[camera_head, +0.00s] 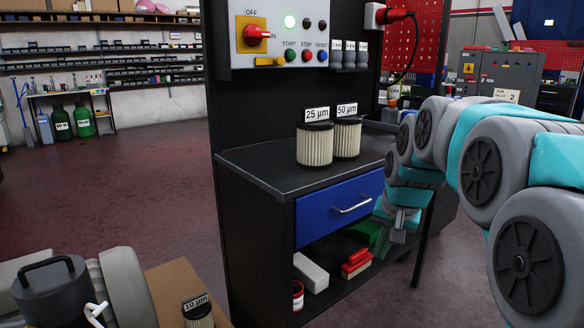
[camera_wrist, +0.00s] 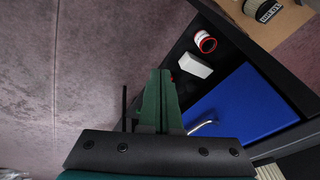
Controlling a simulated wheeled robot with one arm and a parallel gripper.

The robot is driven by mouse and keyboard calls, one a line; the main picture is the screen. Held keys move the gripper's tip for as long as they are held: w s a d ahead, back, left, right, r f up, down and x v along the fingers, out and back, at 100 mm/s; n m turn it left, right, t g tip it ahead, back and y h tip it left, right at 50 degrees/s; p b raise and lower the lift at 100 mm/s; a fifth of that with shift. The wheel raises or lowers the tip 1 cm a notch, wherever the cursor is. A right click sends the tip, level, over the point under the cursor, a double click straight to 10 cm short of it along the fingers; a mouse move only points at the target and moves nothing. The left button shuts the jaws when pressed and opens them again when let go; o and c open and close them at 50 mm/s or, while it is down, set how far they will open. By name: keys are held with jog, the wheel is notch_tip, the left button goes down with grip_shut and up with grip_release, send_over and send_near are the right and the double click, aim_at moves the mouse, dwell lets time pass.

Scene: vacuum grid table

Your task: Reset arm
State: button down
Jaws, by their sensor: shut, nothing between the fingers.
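My gripper (camera_head: 397,226) hangs low at the right end of the black workbench (camera_head: 262,172) in the head view, just right of the blue drawer (camera_head: 335,207) and its handle. In the wrist view my gripper's two dark green fingers (camera_wrist: 158,80) lie together with nothing held. They overlap the picture of the drawer handle's left side; I cannot tell whether they touch anything. The blue drawer (camera_wrist: 245,105) is shut. My arm is bent and reaches in from the right.
Filters labelled 25 µm (camera_head: 315,147) and 50 µm (camera_head: 347,140) stand on the bench top. A 10 µm filter (camera_head: 198,310) stands front left. Open floor lies left.

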jog(key=s+a+f+n+g, duration=0.1)
jog(key=s+f, duration=0.3)
jog(key=s, duration=0.7)
jog(key=s+a+f+n+g, duration=0.1)
jog(key=s+f, duration=0.4)
jog(key=s, duration=0.6)
jog(key=s+a+f+n+g, duration=0.2)
jog(key=s+f+n+g, duration=0.1)
jog(key=s, duration=0.8)
jog(key=shift+s+f+g+h, duration=0.25)
jog(key=shift+f+g+h, duration=0.05)
jog(key=shift+f, duration=0.4)
